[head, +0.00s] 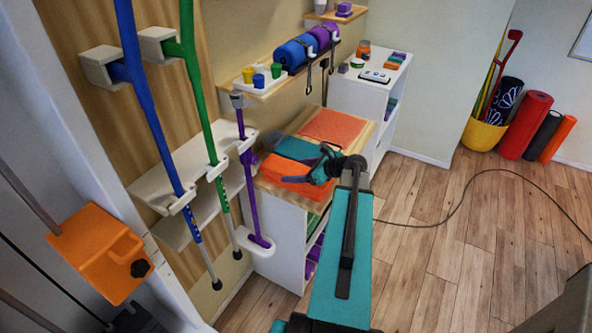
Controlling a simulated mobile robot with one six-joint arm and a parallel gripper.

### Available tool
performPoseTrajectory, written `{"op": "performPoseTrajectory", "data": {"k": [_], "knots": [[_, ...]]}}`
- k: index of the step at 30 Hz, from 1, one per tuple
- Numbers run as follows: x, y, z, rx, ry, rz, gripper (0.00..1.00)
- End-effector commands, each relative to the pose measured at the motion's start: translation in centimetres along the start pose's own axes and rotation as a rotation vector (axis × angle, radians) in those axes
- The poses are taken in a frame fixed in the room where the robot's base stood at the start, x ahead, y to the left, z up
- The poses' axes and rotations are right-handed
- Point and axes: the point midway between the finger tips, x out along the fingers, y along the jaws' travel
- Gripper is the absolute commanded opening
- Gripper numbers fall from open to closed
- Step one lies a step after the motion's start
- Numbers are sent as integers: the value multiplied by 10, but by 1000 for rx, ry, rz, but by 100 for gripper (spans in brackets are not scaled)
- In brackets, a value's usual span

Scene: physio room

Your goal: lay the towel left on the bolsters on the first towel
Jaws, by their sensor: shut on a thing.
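My gripper (312,178) is at the right side of the wooden top of a low white cabinet (284,226), its fingers pointing left. It is shut on cloth, apparently the near orange towel (279,166), which looks uneven and partly hidden by the gripper. A teal towel (292,147) lies just behind it, its right end close to my wrist. A flat salmon-orange towel (333,124) lies at the far end of the top. I cannot tell whether the near orange cloth touches the teal one. A blue roll (293,52) and a purple roll (324,36) rest on the wall shelf.
Blue (150,112), green (203,100) and purple (247,170) poles hang in wall holders left of the cabinet. A tray of cups (262,77) sits on the shelf. Another white cabinet (349,92) stands behind. A cable (440,218) crosses the open floor at right.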

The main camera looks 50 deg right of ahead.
Motion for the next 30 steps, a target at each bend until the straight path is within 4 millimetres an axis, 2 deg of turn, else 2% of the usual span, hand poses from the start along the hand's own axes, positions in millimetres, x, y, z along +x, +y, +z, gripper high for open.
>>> {"op": "performPoseTrajectory", "data": {"k": [11,12,15,30], "knots": [[1,0,-2,0,-1,0,42],[1,0,-3,0,0,0,73],[1,0,-2,0,0,0,90],[-5,0,0,-1,0,-1,90]]}}
